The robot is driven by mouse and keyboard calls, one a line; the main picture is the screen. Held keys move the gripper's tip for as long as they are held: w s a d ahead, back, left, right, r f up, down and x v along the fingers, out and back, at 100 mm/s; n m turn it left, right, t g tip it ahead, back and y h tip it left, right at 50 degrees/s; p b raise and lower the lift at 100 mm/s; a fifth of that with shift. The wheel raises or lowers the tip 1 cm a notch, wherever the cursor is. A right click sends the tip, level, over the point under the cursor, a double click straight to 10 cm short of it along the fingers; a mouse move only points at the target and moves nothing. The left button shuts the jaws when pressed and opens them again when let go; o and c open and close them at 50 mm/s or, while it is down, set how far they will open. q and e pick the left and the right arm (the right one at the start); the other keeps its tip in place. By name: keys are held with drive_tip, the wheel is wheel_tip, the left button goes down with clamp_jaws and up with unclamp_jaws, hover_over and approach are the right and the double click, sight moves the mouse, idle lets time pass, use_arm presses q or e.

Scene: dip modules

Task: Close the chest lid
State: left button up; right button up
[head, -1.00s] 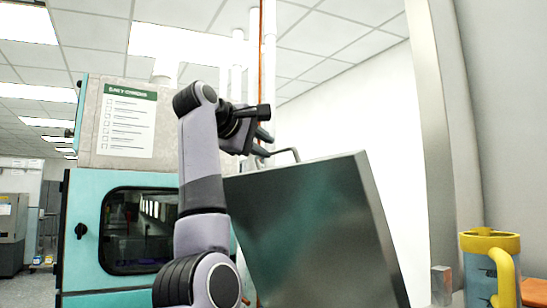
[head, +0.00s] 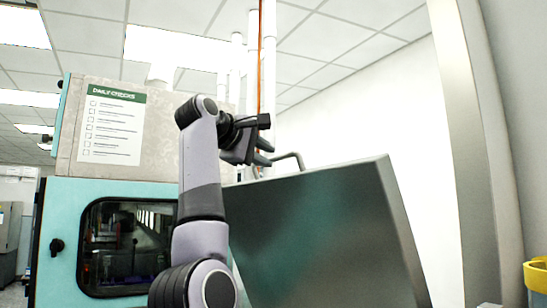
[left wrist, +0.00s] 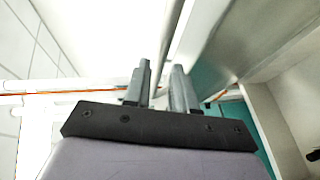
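The chest lid (head: 315,235) is a dark metal panel standing raised and tilted in the middle of the head view. Its bar handle (head: 290,156) rises from the top edge. My left gripper (head: 265,153) is at the left part of this handle, its dark fingers only a little apart. The chest body is hidden below the picture. My right gripper is not in view.
A teal machine (head: 65,220) with a dark window and a checklist sheet (head: 112,124) stands behind on the left. A yellow-rimmed mug (head: 538,275) shows at the right edge. A pale upright post (head: 465,130) stands right of the lid.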

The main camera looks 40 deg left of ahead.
sight(272, 159)
use_arm(q)
drive_tip(key=shift+p+x, duration=0.6)
drive_tip(key=shift+x, duration=1.5)
drive_tip(key=shift+f, duration=0.1)
clamp_jaws()
